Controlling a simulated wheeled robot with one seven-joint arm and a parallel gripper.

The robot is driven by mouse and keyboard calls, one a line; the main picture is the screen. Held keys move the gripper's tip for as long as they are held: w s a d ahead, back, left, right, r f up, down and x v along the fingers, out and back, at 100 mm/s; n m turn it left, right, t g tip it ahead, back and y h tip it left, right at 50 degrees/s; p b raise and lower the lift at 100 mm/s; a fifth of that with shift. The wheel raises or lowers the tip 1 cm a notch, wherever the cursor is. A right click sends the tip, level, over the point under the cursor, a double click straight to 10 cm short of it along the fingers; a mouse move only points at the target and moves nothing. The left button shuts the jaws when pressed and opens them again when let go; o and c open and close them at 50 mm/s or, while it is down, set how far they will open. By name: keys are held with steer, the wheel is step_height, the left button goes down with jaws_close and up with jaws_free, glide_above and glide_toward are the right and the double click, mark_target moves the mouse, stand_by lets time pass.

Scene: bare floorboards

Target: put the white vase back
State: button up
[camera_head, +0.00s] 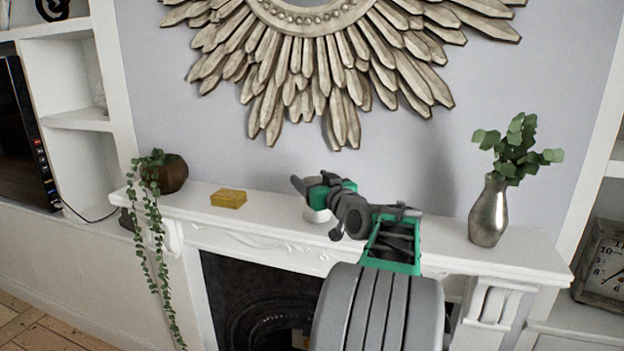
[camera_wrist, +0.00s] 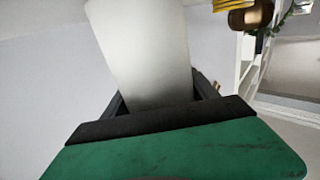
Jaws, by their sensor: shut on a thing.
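The white vase (camera_head: 317,214) is at the mantel shelf, mostly hidden behind my gripper (camera_head: 312,187) in the head view. My gripper is shut on the vase. In the wrist view the smooth pale vase (camera_wrist: 142,52) fills the space between the dark fingers and runs out of the top of the picture. The white mantel shelf (camera_head: 425,230) runs below my gripper. I cannot tell whether the vase's base touches the shelf or hangs just above it.
A brown pot with a trailing plant (camera_head: 172,174) and a yellow box (camera_head: 229,198) are on the shelf to the left. A silver vase with leaves (camera_head: 489,212) stands to the right. A sunburst mirror frame (camera_head: 290,70) hangs above. Shelf between my gripper and the silver vase looks clear.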

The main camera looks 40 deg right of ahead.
steer(key=shift+f+b, duration=0.2)
steer(key=shift+b, duration=0.1)
steer(key=o, duration=1.7)
steer(key=shift+o, duration=0.2)
steer(key=shift+r+p, duration=0.25)
steer(key=shift+p, duration=0.05)
steer(key=shift+s+f, duration=0.15)
steer(key=shift+s, duration=0.15)
steer(key=b+v, duration=0.4)
steer(key=v, duration=0.7)
steer(key=shift+s, duration=0.2)
steer(key=shift+a, duration=0.1)
